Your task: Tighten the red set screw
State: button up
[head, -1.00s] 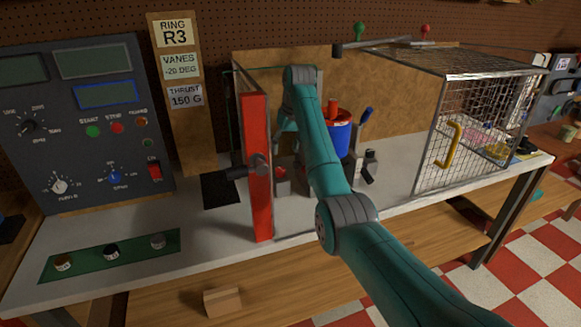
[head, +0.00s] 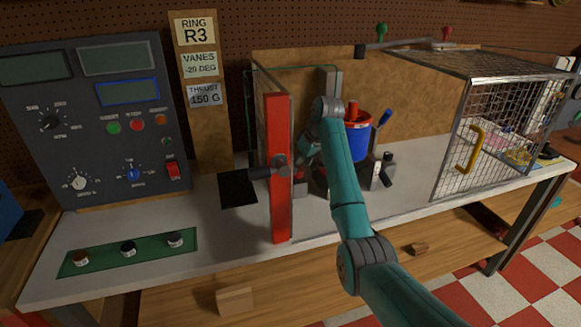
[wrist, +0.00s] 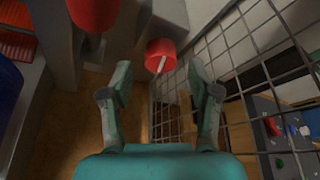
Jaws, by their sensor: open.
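In the wrist view a red knob-like head with a pale line across it (wrist: 160,55) sits on a grey part, ahead of and between my fingers; it looks like the red set screw. A second red rounded piece (wrist: 92,14) shows at the upper left. My gripper (wrist: 160,80) is open, one finger on each side, with nothing between the tips; the red head lies just beyond them. In the head view my gripper (head: 310,142) is partly hidden by my arm, beside the blue cylinder with a red top (head: 357,140). The set screw cannot be made out there.
A wire mesh (wrist: 235,70) runs close to my right finger in the wrist view. In the head view a red upright frame (head: 278,170) stands left of my arm, a wire cage (head: 510,125) at right and a control panel (head: 95,120) at left. The front bench top is mostly clear.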

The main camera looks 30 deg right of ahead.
jog(key=shift+x, duration=1.05)
jog(key=c, duration=1.2)
jog(key=shift+o, duration=0.2)
jog(key=shift+a+m+h, duration=0.1)
jog(key=shift+m+h, duration=0.5)
jog(key=shift+m, duration=1)
jog(key=o, duration=1.2)
jog(key=shift+c, duration=0.2)
jog(key=shift+r, duration=0.1)
